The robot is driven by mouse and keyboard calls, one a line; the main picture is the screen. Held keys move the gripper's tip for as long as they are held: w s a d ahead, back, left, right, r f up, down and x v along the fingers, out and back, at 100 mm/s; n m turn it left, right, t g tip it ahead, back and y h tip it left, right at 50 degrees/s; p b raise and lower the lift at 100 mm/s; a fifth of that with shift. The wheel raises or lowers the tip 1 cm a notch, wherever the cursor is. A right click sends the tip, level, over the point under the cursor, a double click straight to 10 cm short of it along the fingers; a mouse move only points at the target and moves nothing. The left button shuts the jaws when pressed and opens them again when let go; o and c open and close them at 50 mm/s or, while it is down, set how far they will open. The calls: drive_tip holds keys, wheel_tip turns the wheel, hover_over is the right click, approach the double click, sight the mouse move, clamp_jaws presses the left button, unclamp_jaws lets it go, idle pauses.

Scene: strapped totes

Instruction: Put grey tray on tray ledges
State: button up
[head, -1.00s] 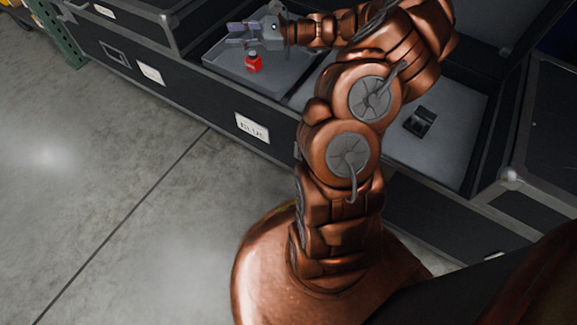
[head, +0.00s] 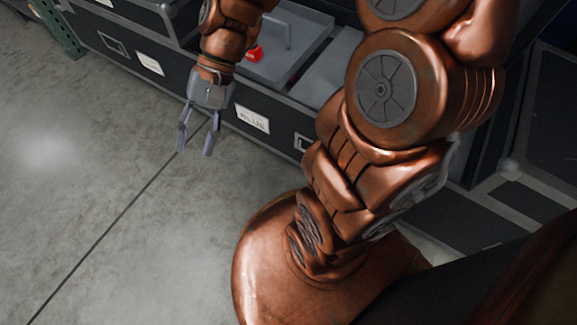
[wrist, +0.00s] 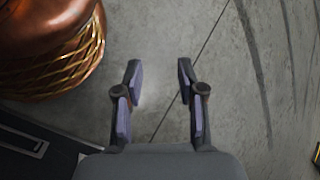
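The grey tray (head: 285,66) lies in the open black case at the top middle of the head view. A small red object (head: 254,53) is on or at the tray's left part, partly hidden by my arm. My gripper (head: 197,147) is open and empty, pointing down over the concrete floor in front of the case, apart from the tray. In the wrist view my gripper's two fingers (wrist: 160,80) are spread with only floor between them. I cannot make out the tray ledges; my arm covers much of the case.
The black case's front wall (head: 274,124) has white labels and runs diagonally across the head view. A lighter grey surface (head: 330,68) lies right of the tray. A green post (head: 58,28) stands at the top left. Open concrete floor (head: 80,180) fills the left.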

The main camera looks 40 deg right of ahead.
drive_tip(key=s+d+f+n+h, duration=0.1)
drive_tip(key=s+d+n+h, duration=0.1)
drive_tip(key=s+d+h, duration=0.2)
drive_tip(key=s+d+f+n+h, duration=0.1)
drive_tip(key=s+d+n+h, duration=0.2)
drive_tip(key=s+d, duration=0.3)
drive_tip(key=s+h, duration=0.1)
drive_tip(key=s, duration=0.3)
drive_tip(key=shift+s+f+g, duration=0.25)
drive_tip(key=shift+g, duration=0.05)
drive_tip(key=w+d+r+t+p, duration=0.1)
drive_tip(key=w+r+p, duration=0.1)
drive_tip(key=r+p, duration=0.45)
drive_tip(key=w+r+t+p, duration=0.1)
drive_tip(key=w+r+p, duration=0.2)
drive_tip(key=r+p, duration=0.35)
drive_tip(key=s+r+p, duration=0.1)
drive_tip(key=r+p, duration=1.1)
drive_tip(key=r, duration=0.1)
drive_tip(key=s+r+p, duration=0.2)
drive_tip(key=r+p, duration=1)
drive_tip(key=shift+s+a+r, duration=0.3)
drive_tip(key=shift+a+r, duration=0.1)
drive_tip(key=shift+d, duration=0.1)
